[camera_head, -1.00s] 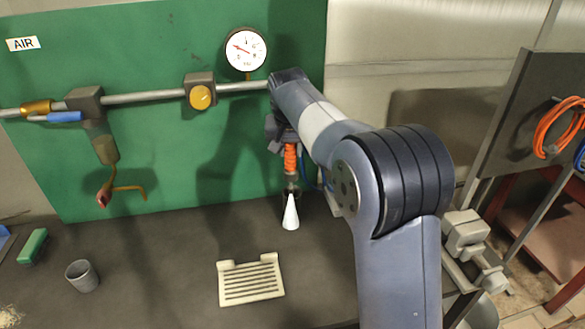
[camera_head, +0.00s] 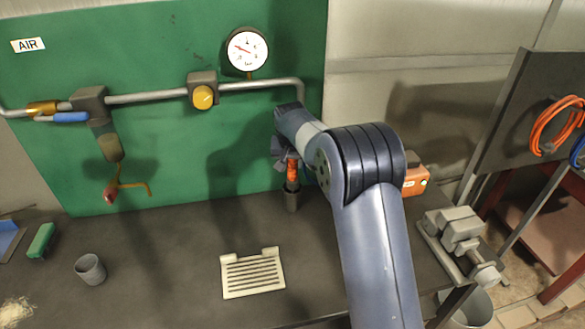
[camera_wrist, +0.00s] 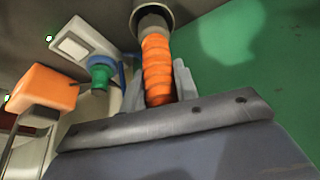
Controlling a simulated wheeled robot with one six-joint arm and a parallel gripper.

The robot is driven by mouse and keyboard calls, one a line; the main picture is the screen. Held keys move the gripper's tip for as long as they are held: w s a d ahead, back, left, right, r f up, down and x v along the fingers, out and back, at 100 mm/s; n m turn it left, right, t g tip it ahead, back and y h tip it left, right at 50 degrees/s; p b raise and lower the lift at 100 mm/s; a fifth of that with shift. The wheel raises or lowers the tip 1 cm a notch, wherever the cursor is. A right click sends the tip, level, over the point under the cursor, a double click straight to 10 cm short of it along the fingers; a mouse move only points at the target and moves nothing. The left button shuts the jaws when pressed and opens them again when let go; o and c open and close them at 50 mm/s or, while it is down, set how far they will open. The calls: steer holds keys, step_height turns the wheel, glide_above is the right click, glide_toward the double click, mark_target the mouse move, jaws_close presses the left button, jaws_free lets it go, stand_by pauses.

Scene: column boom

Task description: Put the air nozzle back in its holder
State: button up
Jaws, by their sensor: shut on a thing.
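The air nozzle (camera_head: 292,171) has a ribbed orange grip and is upright, tip down. It also shows in the wrist view (camera_wrist: 157,70). My gripper (camera_head: 287,160) is shut on its upper part; in the wrist view the grey fingers (camera_wrist: 163,85) lie on both sides of the orange grip. The holder (camera_head: 291,201) is a dark upright tube at the back of the bench. In the wrist view the nozzle's grey lower end goes inside the holder's round rim (camera_wrist: 171,24). The white tip is hidden, and I cannot tell how deep it sits.
A pale slotted tray (camera_head: 252,273) lies on the bench in front. A grey cup (camera_head: 90,269) and a green block (camera_head: 41,241) are at left. An orange box (camera_head: 415,180) is right of my arm, with a vise (camera_head: 455,235) at the right edge. The pipe (camera_head: 145,97) runs behind.

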mark_target(292, 170)
steer(key=shift+f, duration=1.45)
steer(key=shift+f, duration=0.15)
steer(key=o, duration=1.1)
steer(key=shift+r, duration=0.5)
steer(key=b+v, duration=0.2)
steer(key=v, duration=0.9)
steer(key=shift+s+r, duration=0.15)
steer(key=shift+r, duration=0.1)
